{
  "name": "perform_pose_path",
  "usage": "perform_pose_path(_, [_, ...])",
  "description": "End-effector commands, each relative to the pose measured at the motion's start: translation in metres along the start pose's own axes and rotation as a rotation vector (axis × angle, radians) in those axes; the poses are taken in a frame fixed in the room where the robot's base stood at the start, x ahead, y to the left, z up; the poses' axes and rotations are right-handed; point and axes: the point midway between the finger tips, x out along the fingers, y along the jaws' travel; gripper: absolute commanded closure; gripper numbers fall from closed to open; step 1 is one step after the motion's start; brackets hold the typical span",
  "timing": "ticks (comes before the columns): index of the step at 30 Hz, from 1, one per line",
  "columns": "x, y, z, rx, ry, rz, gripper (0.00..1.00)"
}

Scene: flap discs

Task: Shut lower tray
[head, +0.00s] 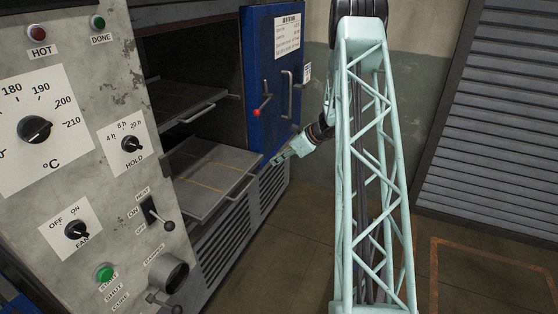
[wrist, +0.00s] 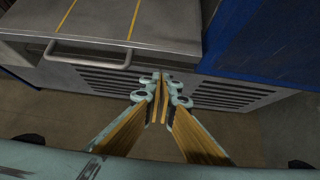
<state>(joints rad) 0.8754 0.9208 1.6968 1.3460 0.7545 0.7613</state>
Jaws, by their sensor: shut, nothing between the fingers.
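The lower tray (head: 212,176) is a grey shelf with yellow lines and a bar handle, pulled out of the oven's open front in the head view. In the wrist view the lower tray (wrist: 175,20) shows at the top, with its handle (wrist: 88,54) at the left. My gripper (head: 275,160) is shut and empty, just right of the tray's front handle and apart from it in the head view. In the wrist view my gripper's fingertips (wrist: 160,82) are together, below the tray's front edge in the picture and right of the handle.
The upper tray (head: 185,100) sits above inside the oven. The blue door (head: 274,75) stands open at the right, with a red-knobbed lever (head: 258,110). A control panel (head: 75,150) fills the left. A louvred shutter (head: 495,120) is at the far right. The floor (head: 300,240) before the oven is clear.

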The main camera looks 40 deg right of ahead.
Motion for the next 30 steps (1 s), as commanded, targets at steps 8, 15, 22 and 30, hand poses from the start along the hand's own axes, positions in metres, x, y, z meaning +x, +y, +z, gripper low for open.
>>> perform_pose_path(8, [0.039, 0.001, -0.001, -0.001, 0.0, 0.001, 1.0])
perform_pose_path(15, [0.067, 0.001, 0.007, -0.003, 0.0, 0.001, 1.0])
perform_pose_path(22, [0.081, 0.001, 0.022, -0.002, 0.0, 0.001, 1.0])
perform_pose_path(30, [0.086, 0.0, 0.028, 0.0, 0.0, 0.0, 1.0])
